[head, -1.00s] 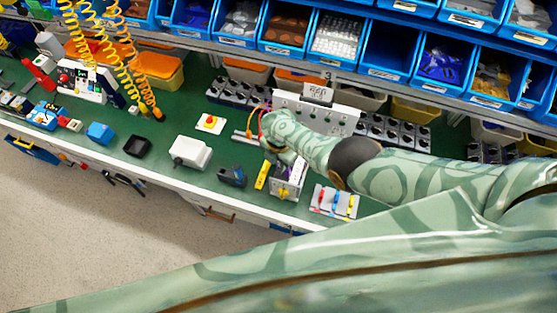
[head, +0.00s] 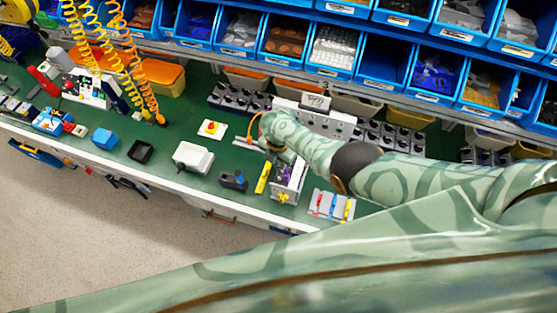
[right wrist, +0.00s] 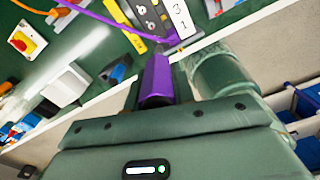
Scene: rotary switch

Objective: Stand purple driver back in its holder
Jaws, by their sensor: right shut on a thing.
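My right gripper (head: 284,158) hangs over the front part of the green bench, and its fingers are mostly hidden by my arm in the head view. The right wrist view shows it shut on the purple driver (right wrist: 157,80), with the purple handle beside a green finger. In the head view a bit of purple (head: 287,173) shows just below the gripper, above a pale box (head: 290,190) with a yellow part at its front. A flat pale rack (head: 331,206) with several coloured handles lies just right of that box; which slot belongs to the purple driver cannot be told.
A yellow block (head: 263,177) and a dark device (head: 233,181) stand left of the box. A white case (head: 192,157) and a red-yellow switch (head: 212,129) are farther left. A switch panel (head: 318,118) and blue bins line the back. The bench's front edge is close.

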